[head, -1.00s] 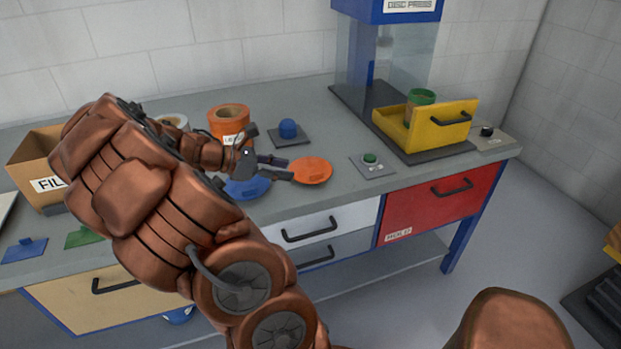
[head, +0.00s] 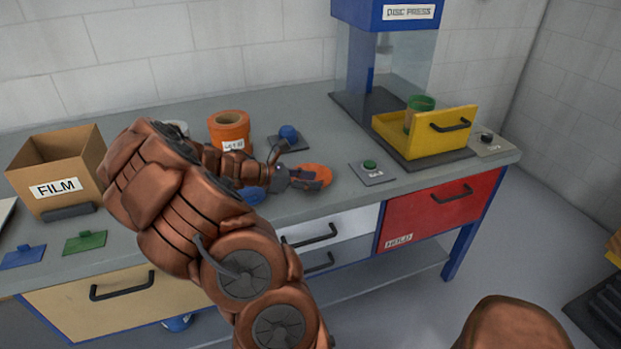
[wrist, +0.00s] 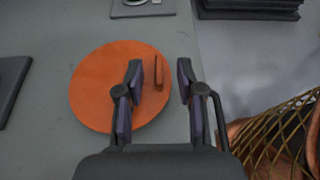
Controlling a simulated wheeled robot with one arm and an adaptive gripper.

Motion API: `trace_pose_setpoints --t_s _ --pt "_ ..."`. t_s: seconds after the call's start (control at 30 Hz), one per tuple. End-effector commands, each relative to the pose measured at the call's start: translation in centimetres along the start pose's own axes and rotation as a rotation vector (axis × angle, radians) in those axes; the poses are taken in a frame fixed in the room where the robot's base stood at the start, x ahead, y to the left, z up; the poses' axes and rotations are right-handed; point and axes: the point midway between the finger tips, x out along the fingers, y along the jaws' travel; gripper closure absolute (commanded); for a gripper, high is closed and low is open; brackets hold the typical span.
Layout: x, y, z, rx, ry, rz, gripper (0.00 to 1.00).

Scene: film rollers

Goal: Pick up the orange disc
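The orange disc (head: 316,168) lies flat on the grey workbench, partly hidden behind my gripper (head: 308,182) in the head view. In the wrist view the disc (wrist: 95,88) is round, with a thin upright orange tab (wrist: 160,72) near its right side. My gripper (wrist: 160,80) is open over the disc. One finger appears on each side of the tab, with gaps between. I cannot tell how high the fingertips are above the disc.
A blue disc (head: 252,196) lies left, partly under my arm. An orange roll (head: 230,130), a blue knob (head: 288,133) and a green button (head: 370,166) stand nearby. The yellow drawer (head: 430,134) holds a green-topped roll (head: 420,103). A FILM box (head: 60,185) stands left.

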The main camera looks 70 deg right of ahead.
Motion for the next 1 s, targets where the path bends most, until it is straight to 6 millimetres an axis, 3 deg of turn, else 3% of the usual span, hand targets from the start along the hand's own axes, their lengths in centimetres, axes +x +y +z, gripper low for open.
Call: trace_pose_setpoints --t_s 0.27,0.63,1.0 --pt "0.24 0.04 -0.01 0.0 0.001 0.002 0.62" --pt "0.22 0.05 -0.01 0.001 0.001 0.002 1.0" --pt "0.21 0.05 0.01 0.001 0.001 0.002 1.0"
